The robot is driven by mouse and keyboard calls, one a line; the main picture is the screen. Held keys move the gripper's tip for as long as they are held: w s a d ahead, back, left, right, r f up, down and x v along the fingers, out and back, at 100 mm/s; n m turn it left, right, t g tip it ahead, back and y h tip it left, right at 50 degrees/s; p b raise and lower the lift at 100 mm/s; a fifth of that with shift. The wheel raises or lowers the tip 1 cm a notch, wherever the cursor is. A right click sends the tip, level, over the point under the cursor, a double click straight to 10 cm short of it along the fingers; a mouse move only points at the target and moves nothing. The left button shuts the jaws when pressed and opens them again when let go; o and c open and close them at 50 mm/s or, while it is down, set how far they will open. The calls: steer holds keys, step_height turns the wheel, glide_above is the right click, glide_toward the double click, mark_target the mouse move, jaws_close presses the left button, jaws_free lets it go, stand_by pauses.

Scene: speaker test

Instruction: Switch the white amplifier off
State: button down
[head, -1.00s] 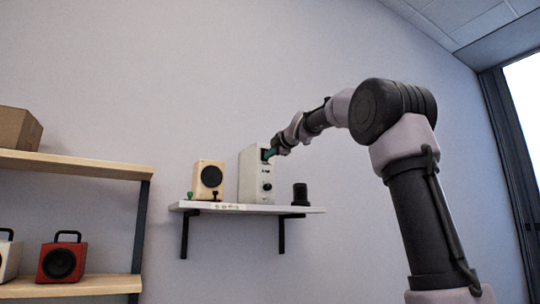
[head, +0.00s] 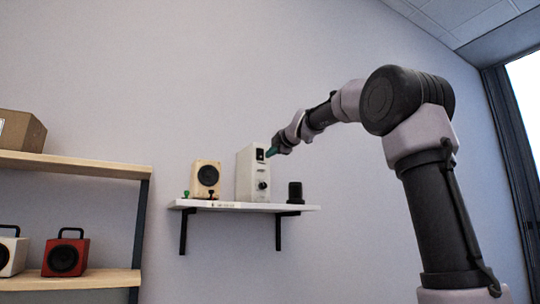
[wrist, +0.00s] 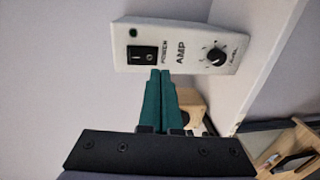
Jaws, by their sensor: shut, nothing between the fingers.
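The white amplifier (head: 245,178) stands upright on a white wall shelf. In the wrist view its front panel (wrist: 180,48) shows a black power rocker switch (wrist: 142,54), a small dark green lamp (wrist: 133,33) and a black knob (wrist: 215,55). I cannot tell whether the lamp is lit. My gripper (head: 269,153) is beside the upper front of the amplifier in the head view. In the wrist view its green fingers (wrist: 160,74) are together and empty, with their tips just below the panel's edge near the switch, seemingly apart from it.
A wooden speaker (head: 207,178) stands left of the amplifier and a black cylinder (head: 295,191) right of it on the wall shelf (head: 240,207). A wooden rack at the left holds a cardboard box (head: 20,131) and a red speaker (head: 66,256).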

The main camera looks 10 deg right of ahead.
steer(key=s+d+f, duration=0.1)
steer(key=s+d, duration=0.1)
steer(key=s, duration=0.6)
steer(key=shift+d, duration=0.4)
